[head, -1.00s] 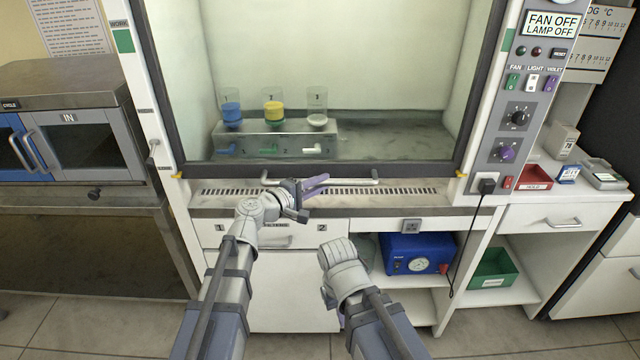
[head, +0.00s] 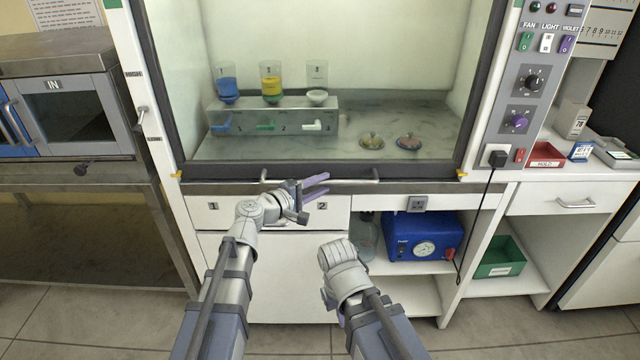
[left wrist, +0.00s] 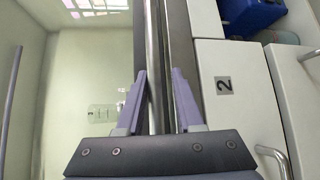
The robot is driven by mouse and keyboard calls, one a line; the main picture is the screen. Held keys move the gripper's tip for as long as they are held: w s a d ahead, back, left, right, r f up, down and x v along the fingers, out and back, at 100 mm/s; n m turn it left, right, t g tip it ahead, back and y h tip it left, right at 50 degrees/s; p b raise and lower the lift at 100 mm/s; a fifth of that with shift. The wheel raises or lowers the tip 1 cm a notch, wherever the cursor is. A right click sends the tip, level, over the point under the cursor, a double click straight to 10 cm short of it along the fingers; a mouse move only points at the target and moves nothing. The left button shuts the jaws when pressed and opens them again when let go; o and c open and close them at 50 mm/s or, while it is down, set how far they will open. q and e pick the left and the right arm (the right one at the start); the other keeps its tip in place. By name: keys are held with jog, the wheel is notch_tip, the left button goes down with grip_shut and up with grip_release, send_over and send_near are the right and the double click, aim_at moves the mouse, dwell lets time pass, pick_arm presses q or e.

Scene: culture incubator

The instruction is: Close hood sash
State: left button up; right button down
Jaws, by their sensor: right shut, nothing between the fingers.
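The hood sash (head: 320,171) is a dark-framed glass pane, with its bottom bar low, close to the hood's front sill. I cannot tell whether a gap remains under it. A metal handle rod (head: 350,181) runs along its bottom edge and also shows in the left wrist view (left wrist: 153,60). My left gripper (head: 318,187) is at the handle, its purple fingers (left wrist: 158,100) on either side of the rod, with space beside it. My right gripper (head: 340,262) is lower, in front of the cabinet. Its fingers are mostly hidden behind its wrist.
Below are drawers (head: 230,213) and a blue device (head: 420,236). A control panel (head: 530,100) is at right; a black cable (head: 476,215) hangs below it.

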pick_arm(q)
jog(key=shift+o, duration=1.1)
jog(key=shift+r, duration=0.1)
jog(key=p+v, duration=0.1)
jog(key=v, duration=0.6)
jog(key=shift+s+a, duration=0.25)
